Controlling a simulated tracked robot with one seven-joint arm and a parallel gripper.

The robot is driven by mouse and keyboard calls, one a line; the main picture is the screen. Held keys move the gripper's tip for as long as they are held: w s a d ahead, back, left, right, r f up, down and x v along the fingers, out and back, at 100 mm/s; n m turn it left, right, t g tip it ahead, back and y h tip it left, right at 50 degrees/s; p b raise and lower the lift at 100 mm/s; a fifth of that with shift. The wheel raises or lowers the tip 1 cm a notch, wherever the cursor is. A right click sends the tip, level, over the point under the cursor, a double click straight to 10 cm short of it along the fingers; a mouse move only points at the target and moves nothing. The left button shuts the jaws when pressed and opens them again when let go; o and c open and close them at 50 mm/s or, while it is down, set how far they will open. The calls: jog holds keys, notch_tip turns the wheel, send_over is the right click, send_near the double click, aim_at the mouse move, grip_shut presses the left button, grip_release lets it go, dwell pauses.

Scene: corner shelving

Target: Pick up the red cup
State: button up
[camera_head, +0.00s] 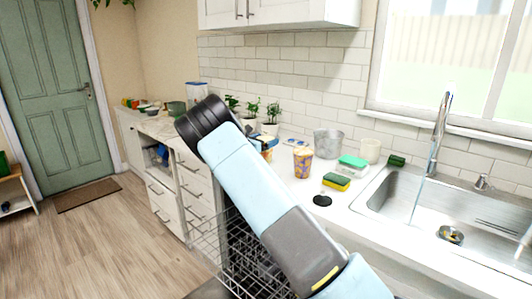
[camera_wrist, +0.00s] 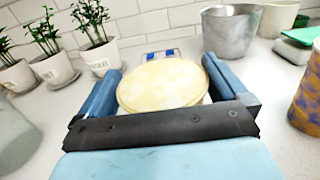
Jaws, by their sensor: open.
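I cannot make out a plainly red cup in either view. My gripper (camera_wrist: 162,66) is open in the wrist view, with one blue finger on each side of a round, pale yellow-topped object (camera_wrist: 160,88). The object's sides are mostly hidden, and I cannot tell whether the fingers touch it. In the head view my gripper is mostly hidden behind my arm. An orange and purple patterned cup (camera_head: 302,163) stands upright on the counter, right of my arm. It also shows at the right edge of the wrist view (camera_wrist: 308,92), apart from my gripper.
Potted plants (camera_wrist: 95,45) stand left of my gripper by the tiled wall. A grey metal bucket (camera_head: 327,143), a cream container (camera_head: 370,151), and a yellow-green sponge (camera_head: 336,182) stand on the right. The sink (camera_head: 400,200) lies farther right; an open dishwasher rack (camera_head: 245,255) is below.

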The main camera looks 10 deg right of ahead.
jog(key=c, duration=1.1)
